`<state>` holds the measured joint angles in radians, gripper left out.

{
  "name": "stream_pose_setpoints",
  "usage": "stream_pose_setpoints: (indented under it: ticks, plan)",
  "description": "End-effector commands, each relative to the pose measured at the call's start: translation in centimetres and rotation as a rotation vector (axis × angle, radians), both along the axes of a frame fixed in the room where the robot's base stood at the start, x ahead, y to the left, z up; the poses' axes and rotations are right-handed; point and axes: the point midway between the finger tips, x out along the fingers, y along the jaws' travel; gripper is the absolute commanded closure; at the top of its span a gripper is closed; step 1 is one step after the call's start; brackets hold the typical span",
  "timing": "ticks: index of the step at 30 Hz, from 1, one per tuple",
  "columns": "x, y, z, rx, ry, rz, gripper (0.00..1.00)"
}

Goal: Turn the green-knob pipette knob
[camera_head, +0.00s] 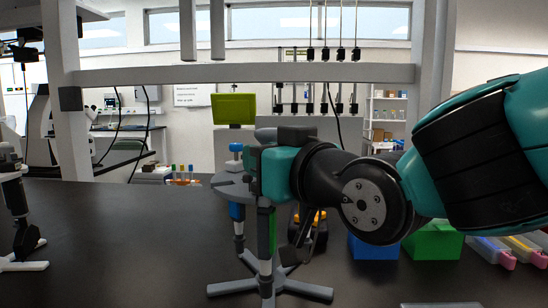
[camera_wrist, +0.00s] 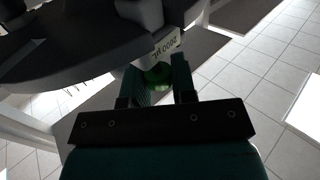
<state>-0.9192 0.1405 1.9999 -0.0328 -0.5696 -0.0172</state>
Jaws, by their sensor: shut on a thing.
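The grey pipette stand (camera_head: 232,184) stands on the dark bench with its splayed foot. A pipette with a green body part (camera_head: 272,230) hangs at its right side, upright. Its green knob (camera_wrist: 157,76) shows in the wrist view, between the two fingers of my gripper (camera_wrist: 161,80), next to a white label reading 2000 µL (camera_wrist: 165,47). My gripper is shut on the knob. In the head view my gripper (camera_head: 252,161) is at the top of the stand and hides the knob. A blue pipette (camera_head: 237,212) hangs to the left, with a blue knob (camera_head: 236,147) above.
A blue bin (camera_head: 372,248) and a green bin (camera_head: 433,242) stand to the right, with coloured boxes (camera_head: 492,252) beyond. A black-and-yellow object (camera_head: 320,231) is partly hidden behind my arm.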

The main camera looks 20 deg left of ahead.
Motion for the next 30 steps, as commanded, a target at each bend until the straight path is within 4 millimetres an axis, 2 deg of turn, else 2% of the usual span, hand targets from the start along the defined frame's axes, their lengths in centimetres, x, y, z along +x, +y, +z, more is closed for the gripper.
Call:
stream_pose_setpoints:
  ticks: [23,24,27,30]
  plan:
    - [0.03,-0.02,0.03,0.001,-0.001,0.000,0.99]
    - [0.03,-0.02,0.03,0.001,-0.001,0.000,0.73]
    - [0.03,-0.02,0.02,0.000,0.000,0.000,0.50]
    - [0.02,-0.02,0.02,0.000,0.000,0.000,0.49]
